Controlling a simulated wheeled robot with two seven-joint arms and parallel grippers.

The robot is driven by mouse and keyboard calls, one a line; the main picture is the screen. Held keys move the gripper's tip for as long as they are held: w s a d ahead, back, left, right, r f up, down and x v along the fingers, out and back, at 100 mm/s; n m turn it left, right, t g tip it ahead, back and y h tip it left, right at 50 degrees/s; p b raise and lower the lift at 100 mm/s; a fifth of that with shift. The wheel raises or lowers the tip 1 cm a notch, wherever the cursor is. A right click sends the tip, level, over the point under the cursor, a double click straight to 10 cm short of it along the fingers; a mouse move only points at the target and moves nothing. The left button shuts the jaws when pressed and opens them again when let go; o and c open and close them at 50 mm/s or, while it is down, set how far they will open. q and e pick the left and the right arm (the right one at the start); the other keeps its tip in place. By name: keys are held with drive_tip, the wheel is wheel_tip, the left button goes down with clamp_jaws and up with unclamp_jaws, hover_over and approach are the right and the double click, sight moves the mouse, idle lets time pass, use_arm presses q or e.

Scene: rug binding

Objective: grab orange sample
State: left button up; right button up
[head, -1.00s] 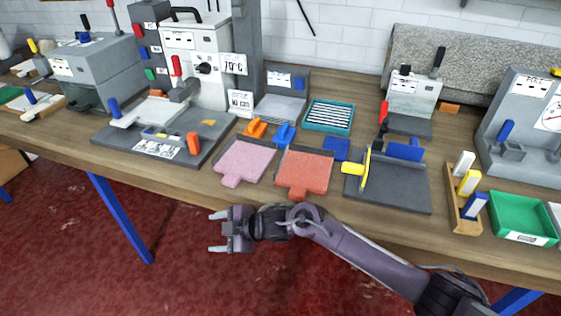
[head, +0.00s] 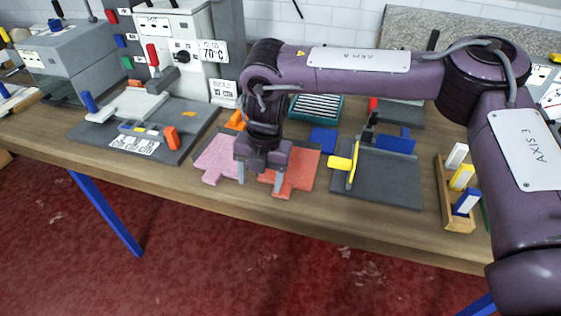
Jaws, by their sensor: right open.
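The orange sample (head: 305,168) is a flat coral-orange piece with a tab at its front edge. It lies on the workbench, and my right gripper covers part of its left side. A similar pink sample (head: 214,160) lies to its left. My right gripper (head: 259,186) is open and empty and points down. One finger shows over the pink sample's right side, the other over the orange sample's left front by the tab. I cannot tell its exact height above them. My left gripper is out of view.
A wooden rack (head: 455,212) with coloured blocks stands farther right. The bench front edge is clear.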

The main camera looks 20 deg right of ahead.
sight(282, 188)
drive_tip(key=shift+h, duration=0.6)
drive_tip(key=d+r, duration=0.1)
drive_tip(key=d, duration=0.1)
drive_tip(key=d+r, duration=0.1)
drive_tip(key=d, duration=0.1)
drive_tip(key=shift+w+r, duration=0.25)
drive_tip(key=shift+r, duration=0.1)
drive_tip(key=shift+d, duration=0.25)
drive_tip(key=f, duration=0.2)
drive_tip(key=f+p, duration=0.1)
drive_tip(key=f, duration=0.1)
drive_tip(key=f+p, duration=0.1)
drive_tip(key=f, duration=0.2)
drive_tip(key=shift+d, duration=0.4)
drive_tip(key=shift+w+f, duration=0.1)
drive_tip(key=shift+f, duration=0.2)
drive_tip(key=c, duration=1.1)
drive_tip(key=shift+r, duration=0.1)
